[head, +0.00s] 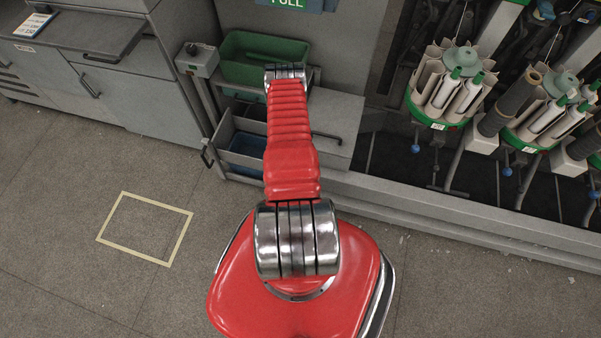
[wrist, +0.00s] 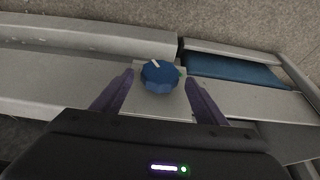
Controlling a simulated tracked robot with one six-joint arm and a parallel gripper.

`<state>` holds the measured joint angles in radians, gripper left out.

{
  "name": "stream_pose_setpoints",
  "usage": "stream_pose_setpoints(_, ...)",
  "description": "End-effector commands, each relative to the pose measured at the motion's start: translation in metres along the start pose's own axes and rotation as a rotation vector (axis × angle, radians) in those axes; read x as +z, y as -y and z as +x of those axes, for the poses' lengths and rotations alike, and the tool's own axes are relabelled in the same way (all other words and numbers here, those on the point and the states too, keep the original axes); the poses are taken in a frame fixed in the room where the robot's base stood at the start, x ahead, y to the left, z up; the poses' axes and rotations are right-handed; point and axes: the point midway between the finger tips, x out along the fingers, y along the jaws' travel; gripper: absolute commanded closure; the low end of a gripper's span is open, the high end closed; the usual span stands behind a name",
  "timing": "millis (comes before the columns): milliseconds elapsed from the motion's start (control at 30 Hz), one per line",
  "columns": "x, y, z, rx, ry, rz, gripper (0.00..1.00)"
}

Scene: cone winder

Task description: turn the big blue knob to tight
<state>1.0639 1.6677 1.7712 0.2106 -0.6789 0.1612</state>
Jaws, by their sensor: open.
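The big blue knob (wrist: 160,75) shows in the wrist view, near the middle, on a pale square plate (wrist: 172,104). It has a scalloped edge and a white pointer mark that points up and slightly left in the picture. My gripper (wrist: 160,80) is open, with one dark finger on each side of the knob in the picture. I see no contact between fingers and knob; the depth between them is hard to judge. In the head view my red arm reaches toward the cabinet, and the gripper and the big knob cannot be made out there.
A green bin (head: 262,58) and a grey box on a post (head: 198,58) stand by the cabinet. A lower tray (head: 245,150) has blue inside. Yarn spindles (head: 455,85) line the machine at right. A yellow-taped rectangle (head: 146,228) marks clear floor at left.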

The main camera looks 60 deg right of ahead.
Motion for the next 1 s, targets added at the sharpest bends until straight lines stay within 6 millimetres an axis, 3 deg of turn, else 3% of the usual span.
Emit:
stream_pose_setpoints(300, 0.0, 0.0, 0.033, 0.0, -0.001, 0.0, 0.34)
stream_pose_setpoints(700, 0.0, 0.0, 0.038, 0.0, 0.0, 0.0, 0.34)
stream_pose_setpoints(1000, 0.0, 0.0, 0.038, 0.0, 0.0, 0.0, 0.54)
